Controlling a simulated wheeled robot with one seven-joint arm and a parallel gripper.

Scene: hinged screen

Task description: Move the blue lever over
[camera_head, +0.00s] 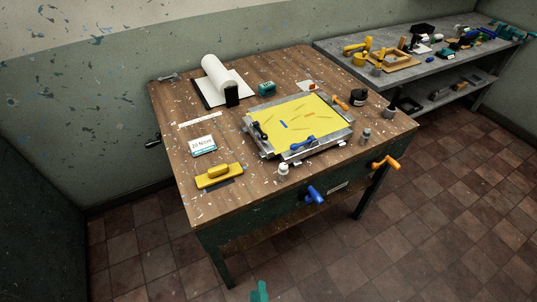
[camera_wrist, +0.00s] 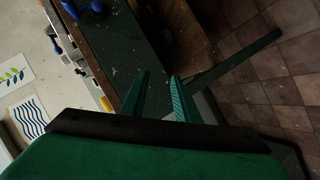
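A blue lever (camera_head: 315,195) sticks out from the table's dark front panel. A second blue lever-like handle (camera_head: 303,144) lies on the near edge of the grey screen frame (camera_head: 337,137). I cannot tell which one the task names. My gripper (camera_wrist: 160,76) is open and empty in the wrist view, its two green fingers apart. A teal part of it (camera_head: 260,292) shows at the bottom of the head view, below and left of the front-panel lever and apart from it. Blue pieces (camera_wrist: 70,8) show at the wrist view's upper left; which they are is unclear.
An orange lever (camera_head: 385,162) sticks out at the table's right. A yellow-handled tool (camera_head: 219,175), a label card (camera_head: 203,145) and a paper roll (camera_head: 216,75) lie on the wooden table (camera_head: 180,110). A grey bench (camera_head: 400,75) stands behind right. The tiled floor in front is clear.

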